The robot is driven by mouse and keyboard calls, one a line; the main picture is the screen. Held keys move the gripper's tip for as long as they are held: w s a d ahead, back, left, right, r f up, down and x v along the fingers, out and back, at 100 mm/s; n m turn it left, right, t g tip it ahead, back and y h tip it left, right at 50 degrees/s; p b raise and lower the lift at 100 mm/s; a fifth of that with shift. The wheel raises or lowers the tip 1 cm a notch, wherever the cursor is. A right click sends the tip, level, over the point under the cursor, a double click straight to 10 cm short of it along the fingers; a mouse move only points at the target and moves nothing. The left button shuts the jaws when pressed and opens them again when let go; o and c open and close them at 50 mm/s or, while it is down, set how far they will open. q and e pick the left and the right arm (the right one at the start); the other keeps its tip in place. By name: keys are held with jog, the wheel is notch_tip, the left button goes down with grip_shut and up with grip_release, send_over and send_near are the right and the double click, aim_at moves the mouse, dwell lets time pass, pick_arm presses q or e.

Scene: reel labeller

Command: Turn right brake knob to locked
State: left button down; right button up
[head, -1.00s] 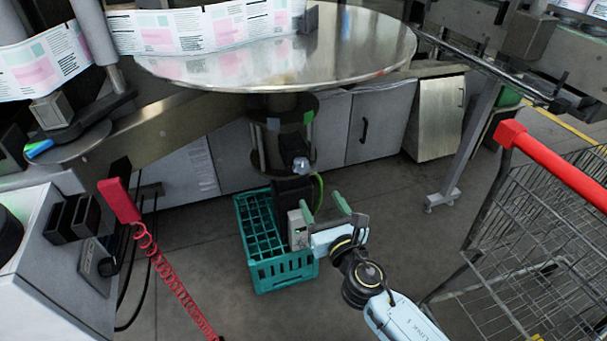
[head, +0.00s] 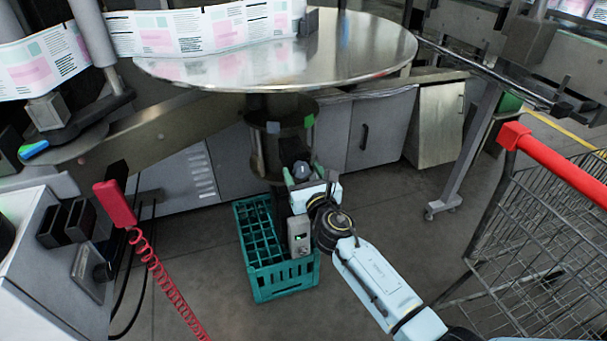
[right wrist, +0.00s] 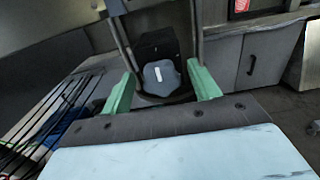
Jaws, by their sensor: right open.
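The brake knob (head: 301,170) is a grey lobed knob with a white mark on its face, on a dark block below the round steel table. In the right wrist view the knob (right wrist: 161,76) sits between and beyond the two green fingers, with its white mark close to upright. My right gripper (head: 304,180) is open, its fingers on either side of the knob in the picture. In the right wrist view the gripper (right wrist: 163,88) shows a gap around the knob; I see no contact. My left gripper is not in view.
The round steel table (head: 290,65) overhangs above. A wire cart (head: 545,225) stands at right; a red coiled cord (head: 165,280) hangs at left.

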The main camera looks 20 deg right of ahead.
jog(key=shift+c, duration=0.4)
jog(key=c, duration=0.9)
